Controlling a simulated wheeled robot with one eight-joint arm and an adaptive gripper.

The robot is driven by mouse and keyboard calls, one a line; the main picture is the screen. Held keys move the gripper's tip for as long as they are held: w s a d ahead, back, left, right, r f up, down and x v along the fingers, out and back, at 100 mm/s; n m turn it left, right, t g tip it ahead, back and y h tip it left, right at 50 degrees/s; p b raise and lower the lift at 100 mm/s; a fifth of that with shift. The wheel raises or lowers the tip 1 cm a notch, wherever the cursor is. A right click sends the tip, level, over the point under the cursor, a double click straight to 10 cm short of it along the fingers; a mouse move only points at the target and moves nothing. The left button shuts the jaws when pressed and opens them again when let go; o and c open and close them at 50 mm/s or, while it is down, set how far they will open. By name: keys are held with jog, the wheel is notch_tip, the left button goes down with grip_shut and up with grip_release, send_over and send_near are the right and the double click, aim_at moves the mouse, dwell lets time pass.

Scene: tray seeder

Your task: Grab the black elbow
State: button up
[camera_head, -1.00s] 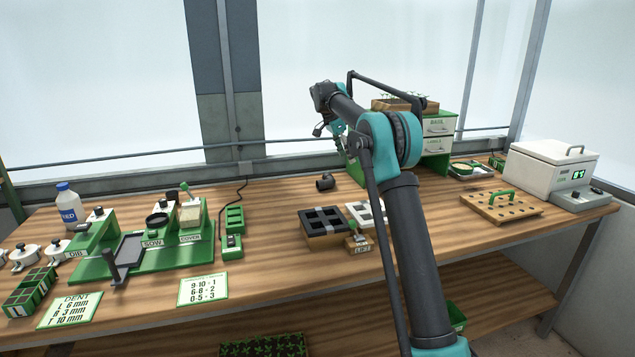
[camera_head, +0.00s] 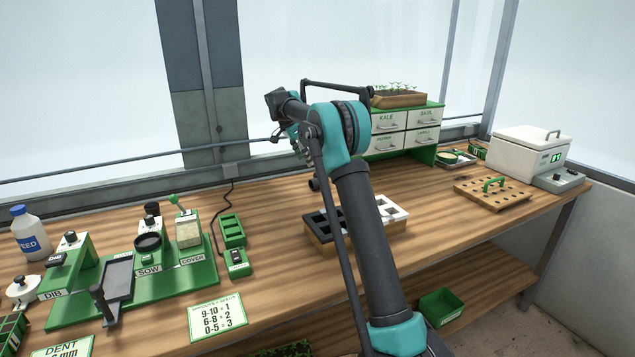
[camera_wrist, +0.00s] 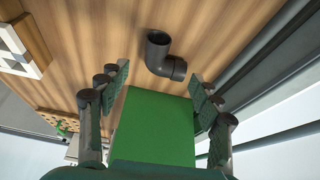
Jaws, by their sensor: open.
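The black elbow (camera_wrist: 160,58) lies on the wooden bench in the wrist view, a short bent pipe with one open end. It sits beyond my fingertips, roughly centred between them. In the head view the elbow (camera_head: 313,184) is mostly hidden behind my arm, with only a dark edge showing. My gripper (camera_wrist: 160,86) is open and empty, its two fingers spread on either side, apart from the elbow. In the head view its fingers are not clear.
A black-and-white cell tray (camera_head: 392,211) lies in front. The seeder station (camera_head: 130,290) is at left. The window rail (camera_wrist: 270,55) runs behind the elbow.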

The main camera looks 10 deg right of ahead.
aim_at(314, 180)
jog(key=x, duration=0.6)
jog(key=shift+d+f, duration=0.1)
jog(key=shift+d, duration=0.05)
jog(key=shift+s+x, duration=0.2)
jog(key=shift+x, duration=1.15)
jog(key=shift+s+x, duration=0.15)
jog(key=shift+x, duration=1.25)
jog(key=c, duration=1.3)
